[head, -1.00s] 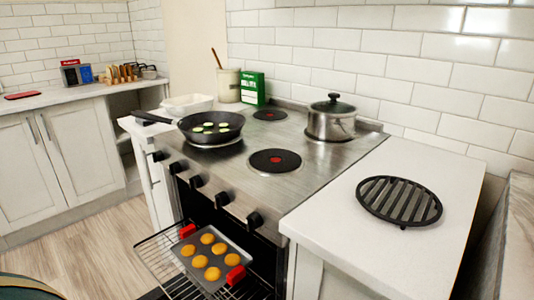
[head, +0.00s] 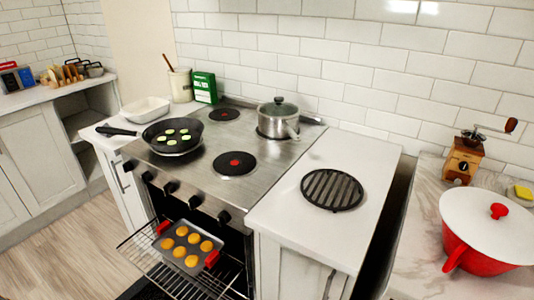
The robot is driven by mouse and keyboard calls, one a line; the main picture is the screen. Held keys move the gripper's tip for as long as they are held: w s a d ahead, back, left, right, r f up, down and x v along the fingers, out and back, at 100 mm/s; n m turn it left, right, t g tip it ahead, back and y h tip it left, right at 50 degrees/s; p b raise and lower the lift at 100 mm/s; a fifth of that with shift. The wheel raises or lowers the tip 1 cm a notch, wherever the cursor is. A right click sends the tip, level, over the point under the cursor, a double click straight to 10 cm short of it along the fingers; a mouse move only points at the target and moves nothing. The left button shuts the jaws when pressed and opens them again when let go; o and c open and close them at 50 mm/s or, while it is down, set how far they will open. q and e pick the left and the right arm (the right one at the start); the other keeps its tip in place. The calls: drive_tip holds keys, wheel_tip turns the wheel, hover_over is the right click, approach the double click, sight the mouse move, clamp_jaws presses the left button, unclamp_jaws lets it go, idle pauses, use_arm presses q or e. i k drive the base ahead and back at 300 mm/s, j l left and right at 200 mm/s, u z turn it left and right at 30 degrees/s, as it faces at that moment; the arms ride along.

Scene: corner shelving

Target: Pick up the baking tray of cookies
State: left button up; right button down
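The baking tray (head: 204,239) is a dark grey sheet holding several round golden cookies (head: 181,251). It has a red grip at each of two opposite ends, one at the upper left (head: 163,228) and one at the lower right (head: 212,259). It rests on the wire oven rack (head: 146,239), which sticks out of the open oven below the stove. Neither of my grippers shows in the head view.
A black frying pan (head: 192,144) and a lidded steel pot (head: 293,118) stand on the stove (head: 210,180). A round black trivet (head: 332,189) lies on the white counter. A red pot with a white lid (head: 488,222) and a coffee grinder (head: 464,160) stand at the right. The wood floor (head: 60,255) at the left is clear.

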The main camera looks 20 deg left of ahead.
sight(188, 246)
drive_tip(key=u, duration=1.3)
